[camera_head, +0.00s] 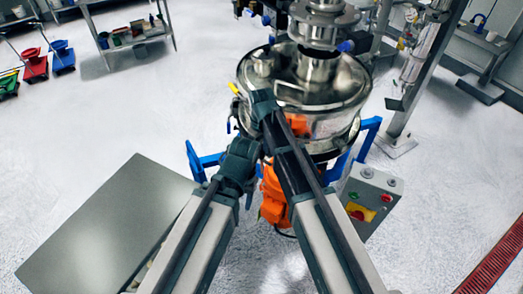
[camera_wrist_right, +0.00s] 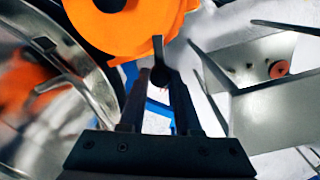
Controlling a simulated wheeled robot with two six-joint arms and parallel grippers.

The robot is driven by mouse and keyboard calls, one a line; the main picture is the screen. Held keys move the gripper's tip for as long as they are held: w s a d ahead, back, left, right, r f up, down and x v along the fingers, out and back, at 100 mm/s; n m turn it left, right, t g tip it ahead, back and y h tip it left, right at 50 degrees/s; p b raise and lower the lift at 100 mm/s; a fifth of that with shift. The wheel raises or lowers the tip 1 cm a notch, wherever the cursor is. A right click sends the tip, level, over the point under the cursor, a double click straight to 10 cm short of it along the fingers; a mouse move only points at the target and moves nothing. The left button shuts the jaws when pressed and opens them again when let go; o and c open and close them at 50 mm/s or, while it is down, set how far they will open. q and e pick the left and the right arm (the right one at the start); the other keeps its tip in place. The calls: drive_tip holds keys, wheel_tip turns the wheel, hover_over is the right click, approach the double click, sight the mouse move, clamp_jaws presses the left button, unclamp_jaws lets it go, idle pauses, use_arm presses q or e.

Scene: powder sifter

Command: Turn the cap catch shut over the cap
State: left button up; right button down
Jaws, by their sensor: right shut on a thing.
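My right gripper (camera_head: 263,103) reaches up to the front left rim of the steel powder sifter (camera_head: 325,98). In the right wrist view the fingers of this gripper (camera_wrist_right: 160,80) are closed on a small dark rounded piece with a slim grey bar (camera_wrist_right: 157,48) rising from it; I take it for the cap catch. The cap cannot be made out in either view. My left gripper (camera_head: 240,152) is just left of and below the right one, in front of the sifter; its fingertips are too small and dark to read.
An orange motor (camera_head: 274,195) and blue frame (camera_head: 368,135) sit below the sifter. A control box (camera_head: 371,195) stands to the right, a grey table (camera_head: 100,225) at left. A steel post (camera_head: 408,100) rises behind right. Open floor lies on both sides.

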sight(262, 153)
drive_tip(key=c, duration=0.6)
unclamp_jaws()
wheel_tip(262, 153, up, 14)
drive_tip(key=p, duration=1.4)
drive_tip(key=shift+f, duration=0.1)
drive_tip(key=s+d+f+m+b, duration=0.2)
drive_tip(key=s+f+b, duration=0.4)
drive_tip(key=s, duration=0.4)
drive_tip(key=s+d+f+m+h+b, duration=0.1)
drive_tip(key=s+d+f+m+b, duration=0.1)
drive_tip(key=s+f+b, duration=0.4)
drive_tip(key=s+d, duration=0.1)
drive_tip(key=s, duration=0.3)
drive_tip(key=shift+d+f+b, duration=0.15)
drive_tip(key=shift+d+b, duration=0.15)
